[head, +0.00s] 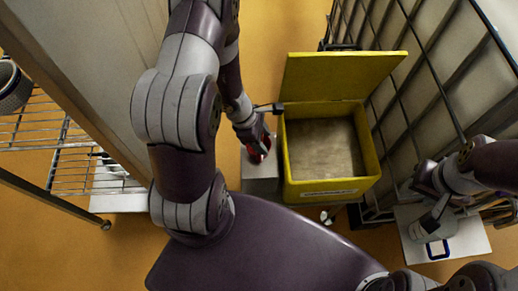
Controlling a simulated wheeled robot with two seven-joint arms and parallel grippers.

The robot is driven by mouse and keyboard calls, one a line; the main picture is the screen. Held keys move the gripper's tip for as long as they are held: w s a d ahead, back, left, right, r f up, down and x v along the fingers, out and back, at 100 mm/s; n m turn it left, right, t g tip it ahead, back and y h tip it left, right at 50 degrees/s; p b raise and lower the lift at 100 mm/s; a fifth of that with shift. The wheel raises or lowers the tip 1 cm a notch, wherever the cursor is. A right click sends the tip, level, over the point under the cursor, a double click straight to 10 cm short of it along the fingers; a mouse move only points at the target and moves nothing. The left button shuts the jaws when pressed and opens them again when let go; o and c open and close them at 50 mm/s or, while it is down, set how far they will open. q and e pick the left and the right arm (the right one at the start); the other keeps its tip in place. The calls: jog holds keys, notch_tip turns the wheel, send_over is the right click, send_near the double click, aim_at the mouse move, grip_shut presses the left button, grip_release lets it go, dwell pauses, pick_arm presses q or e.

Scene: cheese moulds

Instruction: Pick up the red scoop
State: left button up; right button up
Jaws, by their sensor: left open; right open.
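A small red thing (257,155), which looks like the red scoop, is at the left side of the yellow bin. Its shape is mostly hidden by my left gripper (256,146), which is open and right over it. I cannot tell whether the fingers touch it. A pale grey box-like surface (260,181) lies just below the red thing. My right gripper (425,187) is open at the right, well away from the red thing, and partly hard to make out.
The open yellow bin (288,155) has its lid tilted up at the back. Black wire mesh (447,93) stands to its right. A grey cylinder (425,229) is on a white board (476,239) at lower right. A wire rack (40,127) and a grey panel (105,65) are at left.

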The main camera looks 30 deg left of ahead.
pick_arm(q)
jog(key=shift+s+d+f, duration=0.1)
grip_shut()
